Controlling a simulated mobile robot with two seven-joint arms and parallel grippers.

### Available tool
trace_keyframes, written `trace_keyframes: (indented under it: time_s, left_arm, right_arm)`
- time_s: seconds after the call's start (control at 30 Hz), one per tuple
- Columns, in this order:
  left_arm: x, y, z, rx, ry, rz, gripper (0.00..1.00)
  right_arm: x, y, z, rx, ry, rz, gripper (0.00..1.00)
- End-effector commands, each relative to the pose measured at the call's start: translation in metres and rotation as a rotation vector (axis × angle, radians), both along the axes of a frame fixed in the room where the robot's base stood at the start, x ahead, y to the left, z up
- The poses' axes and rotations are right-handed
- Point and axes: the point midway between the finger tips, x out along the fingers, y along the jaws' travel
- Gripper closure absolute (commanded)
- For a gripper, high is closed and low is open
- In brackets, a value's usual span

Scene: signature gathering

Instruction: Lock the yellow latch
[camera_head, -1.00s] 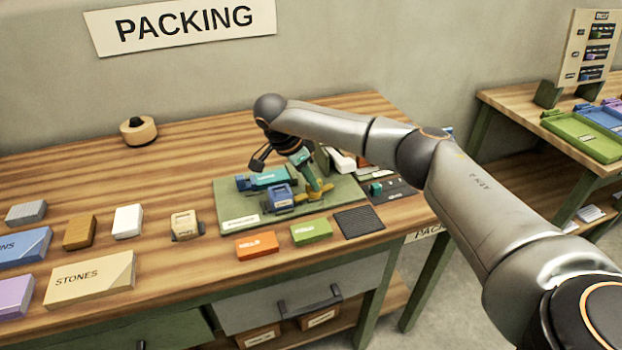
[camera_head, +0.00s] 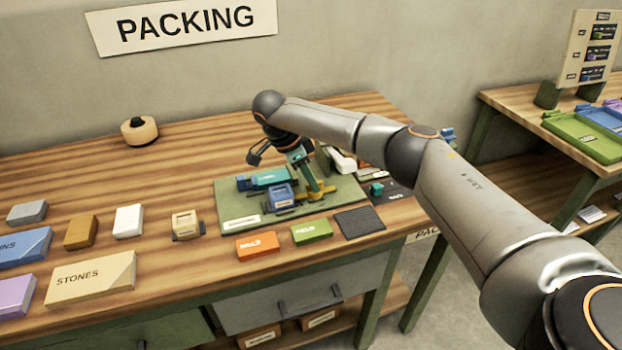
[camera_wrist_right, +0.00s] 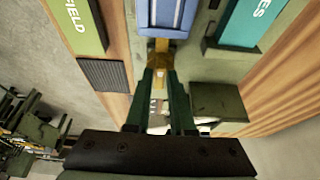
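The yellow latch (camera_head: 321,194) is at the right front of the blue stamp-like device (camera_head: 281,197) on a green board (camera_head: 243,207). It also shows in the right wrist view (camera_wrist_right: 158,50), below the blue device (camera_wrist_right: 174,14). My right gripper (camera_wrist_right: 160,74) reaches down to it, with one dark green finger on each side and yellow filling the gap at the tips. The fingers look shut on it, and they hide part of it. In the head view my right gripper (camera_head: 316,187) is at the latch. My left gripper is not in view.
A teal device (camera_head: 264,178) lies behind the blue one. An orange block (camera_head: 257,246), a green block (camera_head: 312,232) and a dark ribbed pad (camera_head: 360,222) lie in front. A tan device (camera_head: 187,226) stands to the left.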

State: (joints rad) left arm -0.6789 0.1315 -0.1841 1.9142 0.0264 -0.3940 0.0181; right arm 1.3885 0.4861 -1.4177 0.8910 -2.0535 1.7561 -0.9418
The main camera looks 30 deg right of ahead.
Motion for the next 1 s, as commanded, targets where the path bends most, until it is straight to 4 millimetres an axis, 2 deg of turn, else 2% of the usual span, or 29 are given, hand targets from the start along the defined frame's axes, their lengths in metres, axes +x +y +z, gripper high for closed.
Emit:
trace_keyframes:
  time_s: [0.03,0.2,0.53,0.67,1.0]
  left_arm:
    - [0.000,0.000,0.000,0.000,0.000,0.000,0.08]
    - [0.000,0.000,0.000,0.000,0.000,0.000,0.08]
    - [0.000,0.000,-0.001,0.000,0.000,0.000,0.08]
    - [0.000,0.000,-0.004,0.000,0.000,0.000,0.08]
    - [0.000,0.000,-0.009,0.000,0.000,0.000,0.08]
  right_arm:
    - [0.000,0.000,0.000,0.000,0.000,0.000,0.72]
    - [0.000,0.000,0.000,0.000,0.001,0.002,0.55]
    - [0.001,0.003,0.006,0.000,0.000,0.003,0.55]
    - [0.003,0.010,0.024,-0.001,-0.002,0.004,0.55]
    - [0.010,0.037,0.091,-0.001,-0.003,0.003,0.55]
